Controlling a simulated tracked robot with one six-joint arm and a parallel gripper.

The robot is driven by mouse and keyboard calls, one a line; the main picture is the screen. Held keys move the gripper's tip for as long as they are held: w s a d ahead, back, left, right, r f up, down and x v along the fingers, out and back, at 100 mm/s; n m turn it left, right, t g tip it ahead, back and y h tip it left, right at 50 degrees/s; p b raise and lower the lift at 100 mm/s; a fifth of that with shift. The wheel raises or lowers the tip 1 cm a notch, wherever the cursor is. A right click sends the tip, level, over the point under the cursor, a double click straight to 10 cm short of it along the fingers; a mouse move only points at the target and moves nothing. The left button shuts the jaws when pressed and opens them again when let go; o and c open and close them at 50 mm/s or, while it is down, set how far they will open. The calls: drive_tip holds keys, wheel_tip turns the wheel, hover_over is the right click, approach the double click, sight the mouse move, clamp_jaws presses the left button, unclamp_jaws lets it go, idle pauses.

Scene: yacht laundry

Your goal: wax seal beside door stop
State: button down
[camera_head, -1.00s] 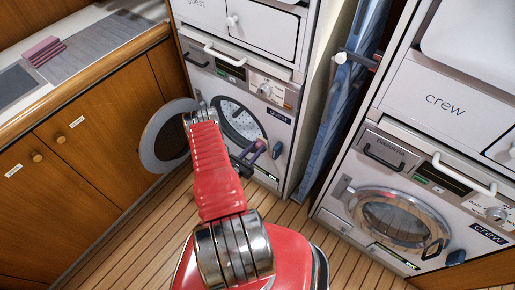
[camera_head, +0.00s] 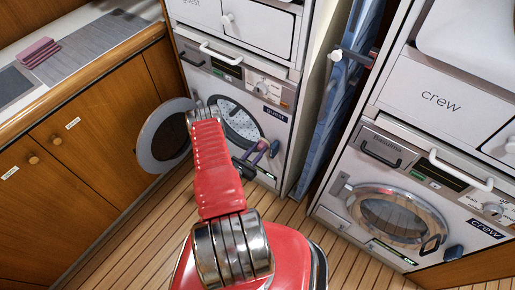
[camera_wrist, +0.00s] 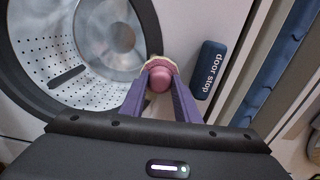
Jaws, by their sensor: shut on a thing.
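My gripper (camera_wrist: 159,92) has two purple fingers, shut on the wax seal (camera_wrist: 160,77), a pink rounded piece with a pale rim, in the wrist view. In the head view, my gripper (camera_head: 257,150) is low in front of the guest washer's right side; the seal cannot be made out clearly there. The dark blue door stop (camera_wrist: 209,66), lettered "door stop", is just right of the seal in the wrist view, with a small gap. It also shows in the head view (camera_head: 273,149), at the washer front's lower right.
The guest washer's round door (camera_head: 163,136) hangs open to the left; its drum (camera_wrist: 105,38) is perforated. The crew washer (camera_head: 400,215) stands at right with its door shut. Folded pink cloth (camera_head: 38,52) lies on the counter.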

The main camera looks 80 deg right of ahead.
drive_tip(key=shift+s, duration=0.1)
drive_tip(key=shift+s+a+f, duration=0.1)
drive_tip(key=shift+s+a, duration=0.25)
idle(0.3)
drive_tip(key=v, duration=0.7)
idle(0.6)
drive_tip(key=shift+w, duration=0.1)
